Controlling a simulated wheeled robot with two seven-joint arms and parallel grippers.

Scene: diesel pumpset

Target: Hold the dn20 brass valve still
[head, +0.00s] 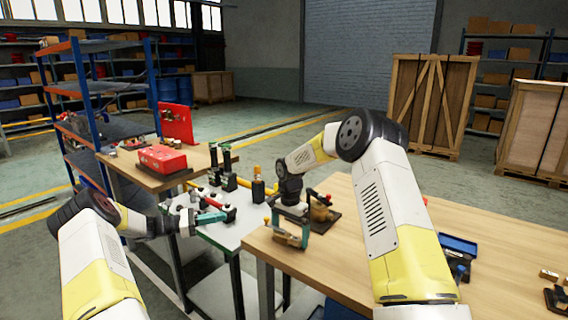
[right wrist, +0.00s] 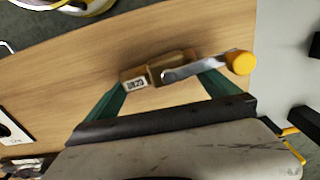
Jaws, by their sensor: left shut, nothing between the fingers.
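The dn20 brass valve (right wrist: 147,75) shows in the right wrist view with a small printed label, a grey metal lever and a yellow lever end. It also shows in the head view (head: 287,239), low at the front of the wooden table. My right gripper (right wrist: 163,80) has its green fingers at the two ends of the valve and is shut on it; the lever partly covers one fingertip. The right gripper also shows in the head view (head: 290,228), pointing down. I cannot tell whether the valve touches the table. My left gripper (head: 229,213) is shut and empty over the grey table.
A brass piece on a dark base (head: 322,212) stands close behind the valve. Black-and-green fittings and red-handled parts stand on the grey table (head: 236,236). A red toolbox (head: 162,159) lies on the left bench. The wooden table (head: 480,218) is mostly clear between the right arm and a blue tray (head: 458,244).

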